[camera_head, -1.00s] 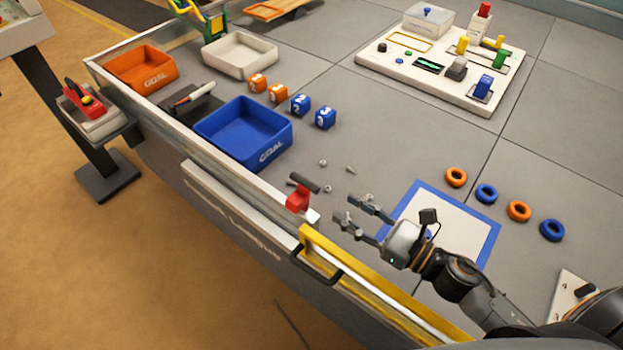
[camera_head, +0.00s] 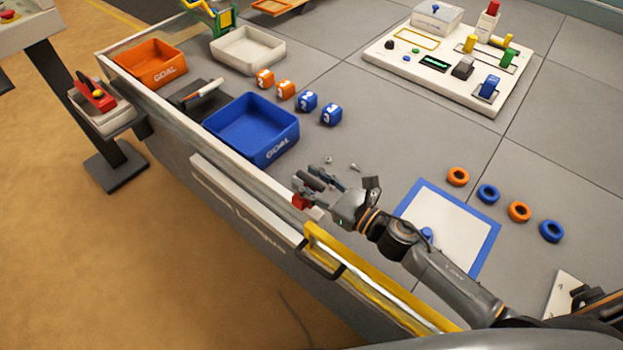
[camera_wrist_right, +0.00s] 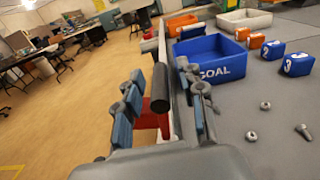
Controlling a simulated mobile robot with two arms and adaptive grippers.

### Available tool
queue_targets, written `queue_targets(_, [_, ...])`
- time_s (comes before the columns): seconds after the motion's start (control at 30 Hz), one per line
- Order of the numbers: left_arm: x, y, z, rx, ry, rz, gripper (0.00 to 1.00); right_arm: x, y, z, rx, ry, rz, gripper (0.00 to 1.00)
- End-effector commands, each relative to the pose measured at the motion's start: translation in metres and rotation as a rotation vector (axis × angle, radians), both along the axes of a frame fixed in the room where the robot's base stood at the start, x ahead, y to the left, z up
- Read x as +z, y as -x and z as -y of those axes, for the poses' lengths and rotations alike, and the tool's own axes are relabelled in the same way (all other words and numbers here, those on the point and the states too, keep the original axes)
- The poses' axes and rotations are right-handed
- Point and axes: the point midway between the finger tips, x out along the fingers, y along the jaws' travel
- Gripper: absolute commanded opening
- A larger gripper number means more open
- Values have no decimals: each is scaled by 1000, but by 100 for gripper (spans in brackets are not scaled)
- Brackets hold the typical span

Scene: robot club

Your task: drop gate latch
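The gate latch is a red block (camera_head: 301,202) with a dark cylindrical handle (camera_head: 310,183). It sits on the table's wall at the end of the yellow gate (camera_head: 375,285). My right gripper (camera_head: 314,182) is at the latch, its fingers open on either side of the handle. In the right wrist view the handle (camera_wrist_right: 160,88) stands between the two open fingers (camera_wrist_right: 163,105), with the red block (camera_wrist_right: 148,128) below it. I see a gap on both sides, wider on the left. My left gripper is in neither view.
A blue goal bin (camera_head: 253,129) stands beyond the latch, with numbered orange and blue cubes (camera_head: 307,101) beside it. Loose bolts and nuts (camera_head: 355,167) lie right of the gripper. A blue-framed white pad (camera_head: 460,235) and several rings (camera_head: 488,193) lie further right.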

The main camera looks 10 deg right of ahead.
Motion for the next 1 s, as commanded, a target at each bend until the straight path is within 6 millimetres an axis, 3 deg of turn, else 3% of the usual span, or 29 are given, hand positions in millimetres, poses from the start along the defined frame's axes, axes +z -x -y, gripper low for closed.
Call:
queue_targets(0.03, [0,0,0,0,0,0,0,0,0,0,0,0,0,39])
queue_targets(0.23, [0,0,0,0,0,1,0,0,0,0,0,0,0,0])
queue_targets(0.67, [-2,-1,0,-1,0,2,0,0,2,-1,0,17,14,0])
queue_targets(1.0, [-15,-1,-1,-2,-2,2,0,-1,11,-13,1,168,132,0])
